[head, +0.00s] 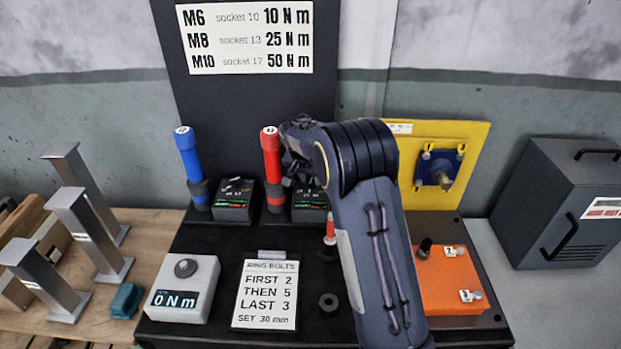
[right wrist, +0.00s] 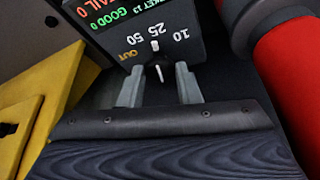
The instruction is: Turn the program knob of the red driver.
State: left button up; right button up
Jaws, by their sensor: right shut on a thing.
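The red driver (head: 271,155) stands upright in its holder, left of my right gripper. It also shows as a large red cylinder at the right of the right wrist view (right wrist: 290,80). Its black controller box (head: 309,207) stands beside it, partly hidden by my right arm. In the right wrist view the box (right wrist: 185,15) has marks 10, 25, 50 and OUT. The small program knob (right wrist: 160,72), dark with a white line, is between the fingers of my right gripper (right wrist: 160,85), which is shut on it. The exact knob setting is hard to read. My left gripper is out of view.
A blue driver (head: 188,155) and its box (head: 234,200) stand to the left. A yellow plate (head: 455,145) is right of my arm. A torque display (head: 185,288), instruction card (head: 266,293) and orange box (head: 450,280) occupy the front.

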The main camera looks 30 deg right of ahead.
dwell(0.4)
jog(key=o, duration=1)
jog(key=shift+c, duration=0.2)
jog(key=shift+r, duration=0.1)
jog(key=b+v, duration=0.1)
jog(key=v, duration=0.6)
jog(key=shift+a+r, duration=0.2)
jog(key=shift+r, duration=0.1)
jog(key=shift+s, duration=0.1)
